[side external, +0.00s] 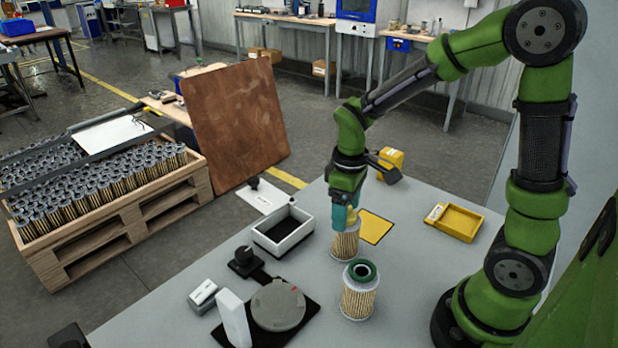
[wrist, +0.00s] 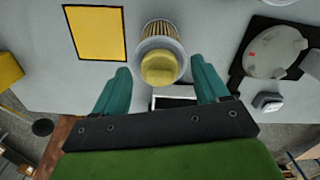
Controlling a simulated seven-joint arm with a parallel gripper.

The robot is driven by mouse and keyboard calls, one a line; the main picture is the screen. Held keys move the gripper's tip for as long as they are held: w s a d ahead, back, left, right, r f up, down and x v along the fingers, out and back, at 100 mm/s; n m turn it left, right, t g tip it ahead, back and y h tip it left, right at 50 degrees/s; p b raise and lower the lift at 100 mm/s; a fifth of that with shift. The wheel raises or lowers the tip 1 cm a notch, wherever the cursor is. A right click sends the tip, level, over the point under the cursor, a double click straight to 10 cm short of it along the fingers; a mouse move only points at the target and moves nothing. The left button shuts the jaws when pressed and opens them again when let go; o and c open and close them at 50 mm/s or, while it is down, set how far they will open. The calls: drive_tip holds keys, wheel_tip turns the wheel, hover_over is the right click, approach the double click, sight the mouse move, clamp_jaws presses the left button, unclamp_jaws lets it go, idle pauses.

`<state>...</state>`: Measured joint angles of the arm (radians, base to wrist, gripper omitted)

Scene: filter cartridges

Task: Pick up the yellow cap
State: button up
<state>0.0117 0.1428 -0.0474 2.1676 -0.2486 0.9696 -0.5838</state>
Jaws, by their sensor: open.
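The yellow cap (wrist: 159,68) sits on top of a pleated filter cartridge (wrist: 162,30) in the wrist view. My gripper (wrist: 160,88) is open, with one teal finger on each side of the cap in the wrist picture. In the side view my gripper (side external: 346,212) points down over the cap. I cannot tell whether the fingers touch it.
A second cartridge (side external: 358,300) with a green top stands close in front. A yellow square (side external: 374,227) and a yellow tray (side external: 461,222) lie to the right. A white-rimmed black bin (side external: 284,231) is at left. A grey round device (side external: 278,306) sits on a black mat.

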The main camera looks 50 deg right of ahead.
drive_tip(key=c, duration=1.1)
